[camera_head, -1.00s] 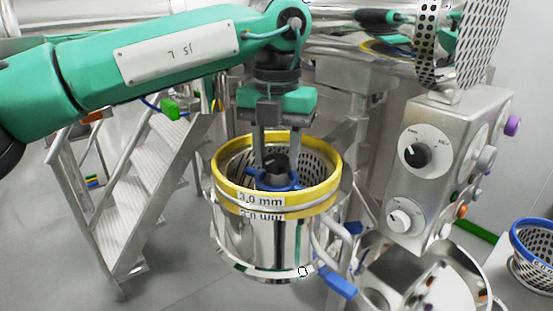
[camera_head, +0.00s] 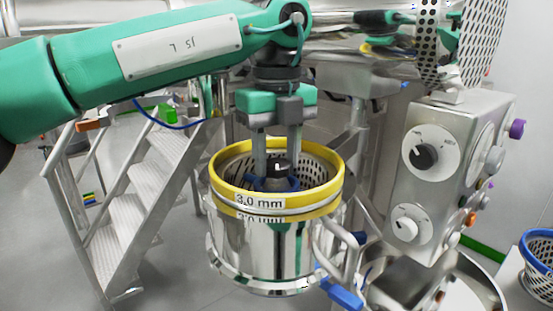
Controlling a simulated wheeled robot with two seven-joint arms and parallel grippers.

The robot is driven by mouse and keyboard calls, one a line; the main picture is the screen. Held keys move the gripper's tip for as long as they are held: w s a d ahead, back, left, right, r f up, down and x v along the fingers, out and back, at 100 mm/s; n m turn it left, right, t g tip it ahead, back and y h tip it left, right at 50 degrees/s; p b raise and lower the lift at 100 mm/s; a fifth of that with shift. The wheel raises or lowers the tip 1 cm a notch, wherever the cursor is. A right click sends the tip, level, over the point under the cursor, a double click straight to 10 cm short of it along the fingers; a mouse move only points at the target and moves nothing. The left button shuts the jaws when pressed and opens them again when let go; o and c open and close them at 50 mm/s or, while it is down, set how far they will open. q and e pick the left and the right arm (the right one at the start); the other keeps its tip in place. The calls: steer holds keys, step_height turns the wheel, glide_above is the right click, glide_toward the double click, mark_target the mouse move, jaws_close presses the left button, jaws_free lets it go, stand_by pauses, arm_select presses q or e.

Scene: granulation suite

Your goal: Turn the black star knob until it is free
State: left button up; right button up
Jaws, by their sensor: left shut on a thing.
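The black star knob (camera_head: 279,170) sits inside the basket with the yellow rim (camera_head: 222,183), above a blue part (camera_head: 270,184). The basket is labelled "3.0 mm" and rests in a shiny metal housing (camera_head: 255,252). My left gripper (camera_head: 278,166) points straight down into the basket, its two grey fingers on either side of the knob and shut on it. The fingertips and the knob's lower part are partly hidden by the front rim. My right gripper is not in view.
A metal control panel (camera_head: 445,180) with knobs and buttons stands right of the housing. A blue-rimmed basket (camera_head: 540,262) is at the far right. Metal steps (camera_head: 160,180) stand to the left. A blue-gripped handle (camera_head: 345,296) sticks out at the housing's front right.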

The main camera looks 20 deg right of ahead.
mark_target(278, 163)
arm_select(q)
steer(key=shift+r+n, duration=0.1)
steer(key=shift+n, duration=0.5)
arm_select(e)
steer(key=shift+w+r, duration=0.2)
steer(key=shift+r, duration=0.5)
arm_select(q)
steer(key=o, duration=1)
step_height(278, 163, up, 5)
steer(key=shift+d+r, duration=0.1)
steer(key=shift+r+p, duration=0.7)
steer(key=shift+r, duration=3.55)
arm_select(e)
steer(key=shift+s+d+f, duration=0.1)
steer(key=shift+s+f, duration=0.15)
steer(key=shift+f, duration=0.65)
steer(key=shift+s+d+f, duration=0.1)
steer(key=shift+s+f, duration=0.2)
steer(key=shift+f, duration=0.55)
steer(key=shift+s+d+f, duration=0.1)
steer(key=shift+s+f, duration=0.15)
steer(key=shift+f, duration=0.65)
